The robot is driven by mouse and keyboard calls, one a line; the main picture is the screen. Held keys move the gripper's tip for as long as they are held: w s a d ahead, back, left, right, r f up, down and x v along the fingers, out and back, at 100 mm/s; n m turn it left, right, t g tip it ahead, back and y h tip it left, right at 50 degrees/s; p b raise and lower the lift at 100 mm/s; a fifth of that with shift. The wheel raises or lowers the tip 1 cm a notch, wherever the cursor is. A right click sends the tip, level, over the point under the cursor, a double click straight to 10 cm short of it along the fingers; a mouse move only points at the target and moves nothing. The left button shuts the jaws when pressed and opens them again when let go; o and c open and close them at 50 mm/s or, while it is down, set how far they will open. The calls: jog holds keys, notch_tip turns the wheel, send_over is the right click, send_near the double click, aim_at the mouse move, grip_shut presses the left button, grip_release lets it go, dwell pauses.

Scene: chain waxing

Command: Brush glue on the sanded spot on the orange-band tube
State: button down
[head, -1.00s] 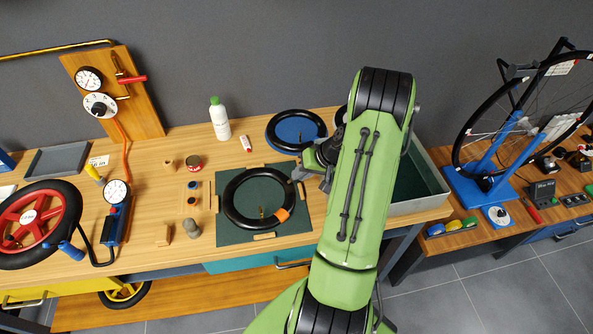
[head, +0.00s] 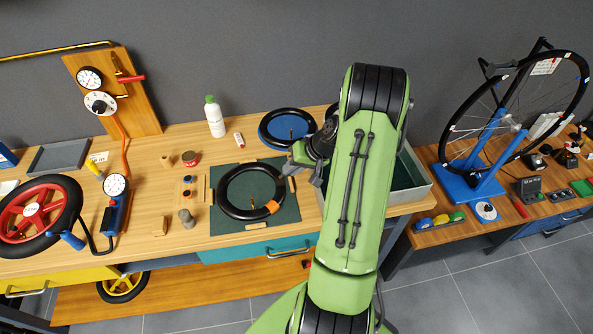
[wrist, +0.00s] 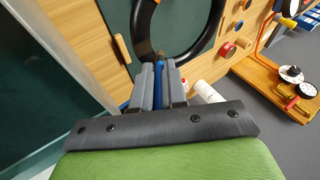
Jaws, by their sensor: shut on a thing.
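The orange-band tube (head: 226,205) is a black ring lying flat on a dark green mat (head: 227,227), its orange band (head: 272,206) at the front right. Its near part also shows in the wrist view (wrist: 143,32). My gripper (wrist: 158,70) is shut on a thin blue-handled brush (wrist: 159,78), at the back right of the tube in the head view (head: 291,168). A brownish tip shows beyond the fingers, close to the tube; I cannot tell whether it touches. The sanded spot cannot be made out.
A second black tube (head: 263,136) lies on a blue disc behind. A white bottle (head: 215,118), a red tin (head: 190,158) and small jars (head: 187,193) stand left. Wooden strips (head: 207,189) edge the mat.

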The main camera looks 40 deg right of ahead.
notch_tip(320, 180, up, 2)
jog(key=shift+s+a+r+p, duration=0.1)
jog(key=shift+p, duration=0.35)
jog(key=shift+r+p, duration=0.5)
jog(key=shift+r, duration=0.25)
jog(key=shift+w+a+r+g+p, duration=0.1)
jog(key=shift+w+a+g+p, duration=0.05)
jog(key=shift+w+g+p, duration=0.25)
jog(key=shift+w+a+f+g+h+p, duration=0.2)
jog(key=shift+w+g+h+p, duration=0.2)
jog(key=shift+g+h, duration=0.35)
jog(key=shift+s, duration=0.1)
jog(key=shift+s+d, duration=0.1)
jog(key=shift+d, duration=0.05)
jog(key=shift+f+b, duration=0.15)
jog(key=shift+b, duration=0.15)
